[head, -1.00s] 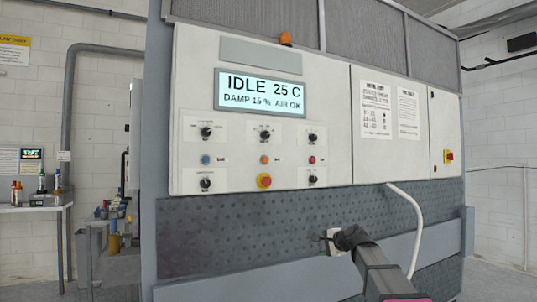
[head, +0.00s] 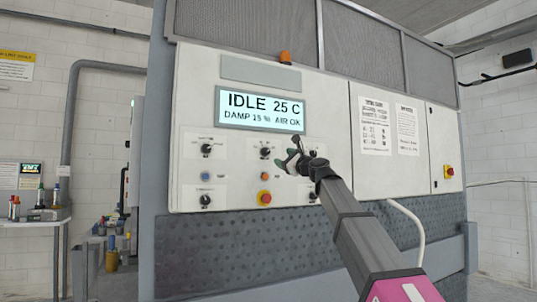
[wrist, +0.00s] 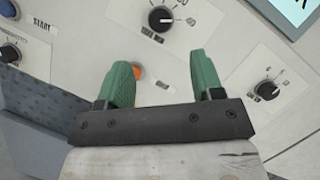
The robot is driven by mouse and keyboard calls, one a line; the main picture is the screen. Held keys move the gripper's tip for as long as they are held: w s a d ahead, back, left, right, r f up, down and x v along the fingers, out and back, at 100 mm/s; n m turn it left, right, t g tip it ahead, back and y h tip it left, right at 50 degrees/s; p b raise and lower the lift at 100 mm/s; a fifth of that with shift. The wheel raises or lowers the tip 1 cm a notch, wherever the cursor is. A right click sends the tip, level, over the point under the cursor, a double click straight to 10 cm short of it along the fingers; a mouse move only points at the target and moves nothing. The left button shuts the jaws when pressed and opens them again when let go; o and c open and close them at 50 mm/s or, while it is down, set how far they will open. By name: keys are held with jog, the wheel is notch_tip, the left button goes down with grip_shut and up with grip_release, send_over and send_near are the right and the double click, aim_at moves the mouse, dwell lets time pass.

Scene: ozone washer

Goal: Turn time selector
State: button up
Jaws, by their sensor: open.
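The control panel (head: 190,110) carries black rotary selectors; their labels are too small to tell which is the time selector. The top middle selector (head: 265,152) also shows in the wrist view (wrist: 162,18), just beyond my fingertips, with a scale around it. The top left selector (head: 207,149) is further left. The top right selector is partly hidden by my gripper in the head view and appears at the right of the wrist view (wrist: 268,90). My gripper (head: 287,154) is open and empty, its green fingers spread in front of the panel, touching no selector that I can see.
An orange button (wrist: 137,70) shows between my fingers. A lit display (head: 262,110) reads IDLE 25 C. A white hose (head: 407,225) hangs at the lower right.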

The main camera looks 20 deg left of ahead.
aim_at(267, 152)
jog(key=x, duration=1)
jog(key=shift+w+a, duration=0.1)
jog(key=shift+a, duration=0.1)
jog(key=c, duration=0.9)
